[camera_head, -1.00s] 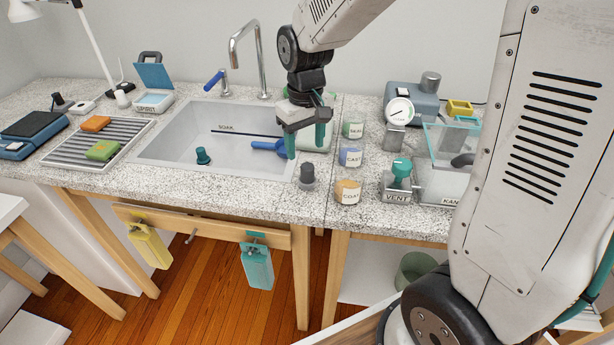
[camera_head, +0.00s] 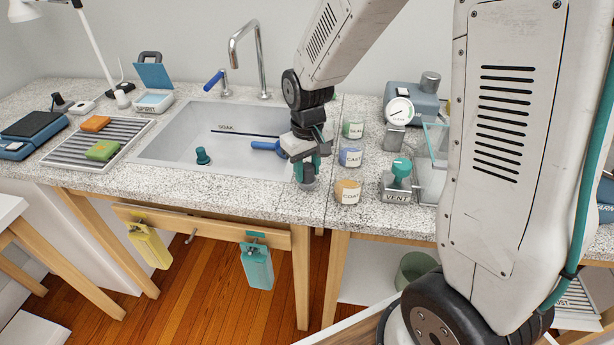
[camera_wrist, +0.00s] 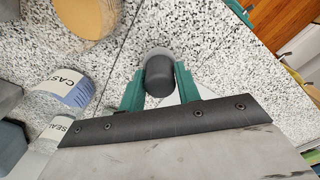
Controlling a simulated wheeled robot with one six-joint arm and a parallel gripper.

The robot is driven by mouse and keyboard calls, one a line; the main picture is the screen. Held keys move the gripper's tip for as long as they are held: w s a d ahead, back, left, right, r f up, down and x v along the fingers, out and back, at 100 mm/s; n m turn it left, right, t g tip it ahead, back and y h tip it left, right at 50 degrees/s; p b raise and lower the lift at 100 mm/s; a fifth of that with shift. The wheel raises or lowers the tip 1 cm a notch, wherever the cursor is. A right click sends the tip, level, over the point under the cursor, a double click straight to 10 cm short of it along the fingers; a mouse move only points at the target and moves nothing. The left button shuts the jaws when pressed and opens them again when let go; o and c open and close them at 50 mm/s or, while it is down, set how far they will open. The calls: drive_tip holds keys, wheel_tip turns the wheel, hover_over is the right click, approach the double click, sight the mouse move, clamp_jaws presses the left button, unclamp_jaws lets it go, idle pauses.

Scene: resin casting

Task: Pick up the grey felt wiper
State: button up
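The grey felt wiper (camera_head: 306,185) stands upright on the speckled counter near its front edge, right of the sink. Only its lower part shows in the head view; my gripper covers the rest. In the wrist view its dark rounded knob (camera_wrist: 160,75) sits between the two green fingers, with a paler grey base behind it. My gripper (camera_head: 307,168) points down over the wiper. Its fingers (camera_wrist: 160,80) are drawn in on both sides of the knob and appear to touch it. The wiper seems still at counter level.
COAT (camera_head: 347,191), CAST (camera_head: 350,156) and SEAL (camera_head: 353,129) cups stand close to the right of my gripper. The VENT block (camera_head: 397,190) is farther right. The sink (camera_head: 170,150) lies left, holding a green knobbed piece (camera_head: 203,156). Bottles hang below the counter's front.

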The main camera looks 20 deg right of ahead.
drive_tip(key=shift+c, duration=0.8)
drive_tip(key=shift+r, duration=0.1)
